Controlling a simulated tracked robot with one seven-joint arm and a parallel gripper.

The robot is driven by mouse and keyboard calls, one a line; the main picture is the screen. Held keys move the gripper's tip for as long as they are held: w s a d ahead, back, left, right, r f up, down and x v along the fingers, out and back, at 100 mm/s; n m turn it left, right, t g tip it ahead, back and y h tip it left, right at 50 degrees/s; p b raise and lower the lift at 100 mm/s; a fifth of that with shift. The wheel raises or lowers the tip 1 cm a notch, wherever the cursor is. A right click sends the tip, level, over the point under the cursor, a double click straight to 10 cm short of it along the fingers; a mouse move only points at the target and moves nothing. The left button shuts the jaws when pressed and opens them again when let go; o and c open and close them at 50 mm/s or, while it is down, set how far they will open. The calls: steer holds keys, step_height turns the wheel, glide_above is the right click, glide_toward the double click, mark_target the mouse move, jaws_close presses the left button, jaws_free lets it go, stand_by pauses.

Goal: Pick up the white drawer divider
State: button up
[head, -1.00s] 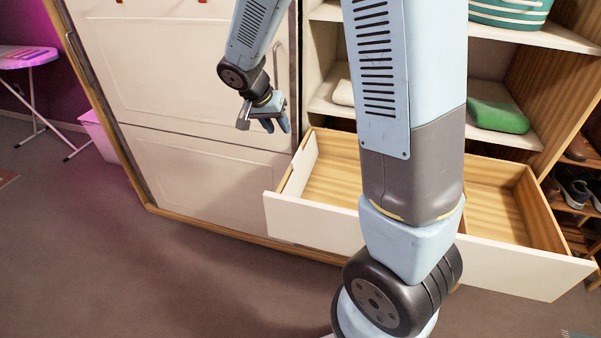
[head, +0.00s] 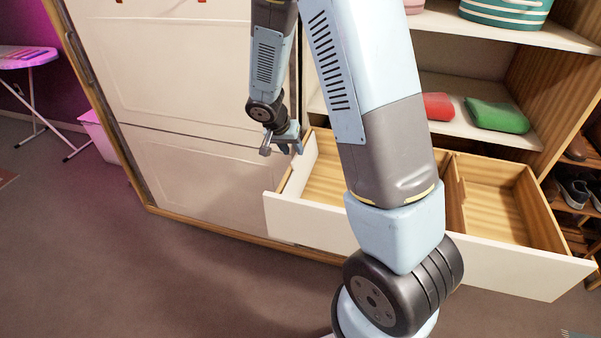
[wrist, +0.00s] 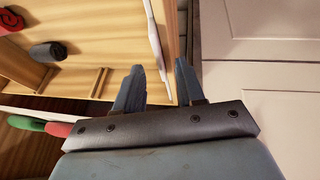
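The white drawer divider (head: 300,165) is a thin white panel standing at the left end of the open wooden drawer (head: 325,188) in the head view. In the wrist view it is a narrow white strip (wrist: 157,42) running down into the gap between my fingertips. My gripper (head: 283,148) is open beside the upper part of the divider, above the drawer's left end. In the wrist view its two blue fingers (wrist: 158,68) are apart, with no visible grip on the strip. Whether either finger touches it I cannot tell. My arm hides the middle of the drawer.
A brown wooden partition (head: 455,196) stands in the drawer. A red folded cloth (head: 437,106) and a green one (head: 497,116) lie on the shelf above. A dark roll (wrist: 47,50) shows in the wrist view. White closed panels (head: 205,180) stand left of the drawer.

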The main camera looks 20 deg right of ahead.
mark_target(300, 171)
steer(key=shift+x, duration=1.1)
steer(key=shift+c, duration=0.2)
jaws_close()
stand_by(0.5)
